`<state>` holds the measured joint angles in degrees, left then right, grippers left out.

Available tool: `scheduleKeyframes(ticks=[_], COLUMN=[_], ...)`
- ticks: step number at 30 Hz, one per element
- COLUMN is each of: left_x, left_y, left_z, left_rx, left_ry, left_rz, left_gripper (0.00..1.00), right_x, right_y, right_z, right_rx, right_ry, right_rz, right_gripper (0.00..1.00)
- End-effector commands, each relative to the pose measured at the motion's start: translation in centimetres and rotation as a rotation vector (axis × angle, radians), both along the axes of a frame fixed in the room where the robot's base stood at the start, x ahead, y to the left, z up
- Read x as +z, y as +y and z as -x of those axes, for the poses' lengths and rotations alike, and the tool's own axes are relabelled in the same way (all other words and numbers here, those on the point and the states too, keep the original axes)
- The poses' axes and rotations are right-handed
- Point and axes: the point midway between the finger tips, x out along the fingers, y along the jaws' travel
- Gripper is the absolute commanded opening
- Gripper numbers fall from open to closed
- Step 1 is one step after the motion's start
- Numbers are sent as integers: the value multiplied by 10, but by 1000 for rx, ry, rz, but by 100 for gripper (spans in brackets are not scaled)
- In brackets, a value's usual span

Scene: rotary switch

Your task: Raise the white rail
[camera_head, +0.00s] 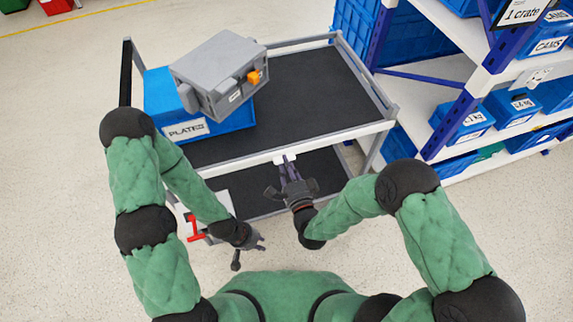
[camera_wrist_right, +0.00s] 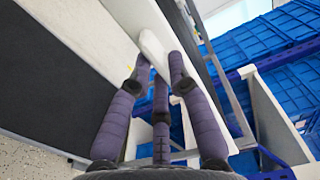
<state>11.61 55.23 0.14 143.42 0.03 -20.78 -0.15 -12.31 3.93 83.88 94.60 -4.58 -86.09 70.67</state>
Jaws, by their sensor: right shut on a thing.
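The white rail (camera_head: 340,137) runs along the near edge of the cart's upper black deck. A small white tab (camera_head: 285,159) sits at its middle. My right gripper (camera_head: 287,162) is at this tab with its fingers pointing away from me.
A grey case (camera_head: 215,75) with an orange latch rests tilted on a blue crate (camera_head: 160,95) on the deck's left. The deck's right (camera_head: 320,90) is bare. Shelving with blue bins (camera_head: 465,122) stands to the right. A red handle (camera_head: 194,228) shows near my left arm.

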Motion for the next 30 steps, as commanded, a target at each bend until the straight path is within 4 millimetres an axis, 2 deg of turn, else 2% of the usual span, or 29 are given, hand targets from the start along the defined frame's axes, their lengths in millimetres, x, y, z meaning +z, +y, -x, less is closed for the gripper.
scheduleKeyframes(ticks=[1, 9, 21, 22, 24, 30], left_x=[10, 39, 41, 41, 41, 41], left_y=[0, 0, 0, 0, 0, 0], left_z=[0, 0, 0, 0, 0, 0], left_rx=[0, 0, 0, 0, 0, 0], left_ry=[0, 0, 0, 0, 0, 0], left_rz=[0, 0, 0, 0, 0, 0], left_gripper=[26, 26, 26, 26, 26, 26], right_x=[13, 54, 61, 61, 61, 60], right_y=[0, 1, 0, 0, 0, 0], right_z=[-1, -1, -2, -2, -2, -2], right_rx=[0, 1, 0, 0, 0, 0], right_ry=[-5, -8, -14, -14, -15, -13], right_rz=[-2, -2, -3, -3, -4, -3], right_gripper=[0, 0, 0, 25, 44, 44])
